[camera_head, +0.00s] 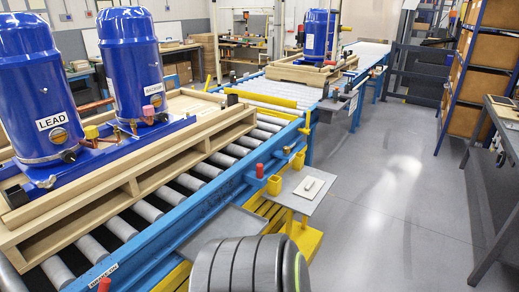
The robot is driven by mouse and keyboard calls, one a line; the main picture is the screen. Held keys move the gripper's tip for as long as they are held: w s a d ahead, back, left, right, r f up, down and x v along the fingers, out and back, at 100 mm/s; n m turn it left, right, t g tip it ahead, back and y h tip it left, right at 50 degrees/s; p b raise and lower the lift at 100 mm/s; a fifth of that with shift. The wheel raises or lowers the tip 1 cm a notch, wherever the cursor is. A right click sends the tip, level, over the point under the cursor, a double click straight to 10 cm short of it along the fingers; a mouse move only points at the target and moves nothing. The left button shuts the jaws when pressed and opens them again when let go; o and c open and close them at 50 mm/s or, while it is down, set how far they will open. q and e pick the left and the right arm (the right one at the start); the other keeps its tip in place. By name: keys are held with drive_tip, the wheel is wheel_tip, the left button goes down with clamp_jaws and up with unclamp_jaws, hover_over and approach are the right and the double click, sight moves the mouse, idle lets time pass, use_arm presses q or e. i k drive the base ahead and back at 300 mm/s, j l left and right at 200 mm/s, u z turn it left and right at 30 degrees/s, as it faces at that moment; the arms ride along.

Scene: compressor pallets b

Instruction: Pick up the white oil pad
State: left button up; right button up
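A small white pad (308,187) lies flat on a small grey side shelf (296,206) beside the roller conveyor. It looks like the white oil pad, with a narrow raised part on top. Nothing touches it from above. Neither of my grippers is in this view, so their state does not show.
Large blue compressors (133,65) stand on a wooden pallet (130,186) on the rollers at left. Another pallet (301,72) is farther back. Grey floor (390,190) is clear to the right, before a workbench (507,115).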

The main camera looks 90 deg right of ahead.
sight(310, 187)
drive_tip(key=z, duration=3.2)
drive_tip(key=i+l+z, duration=0.3)
drive_tip(key=i, duration=0.25)
drive_tip(key=i+l+z, duration=0.1)
drive_tip(key=i+z, duration=0.25)
drive_tip(key=i, duration=0.2)
drive_tip(key=i+l, duration=0.15)
drive_tip(key=i, duration=1.5)
drive_tip(key=i+l+u, duration=0.1)
drive_tip(key=i+u, duration=0.3)
drive_tip(key=i+l+u, duration=0.15)
drive_tip(key=u, duration=0.3)
drive_tip(key=i+l+u, duration=0.55)
drive_tip(key=u, duration=0.25)
drive_tip(key=l, duration=0.1)
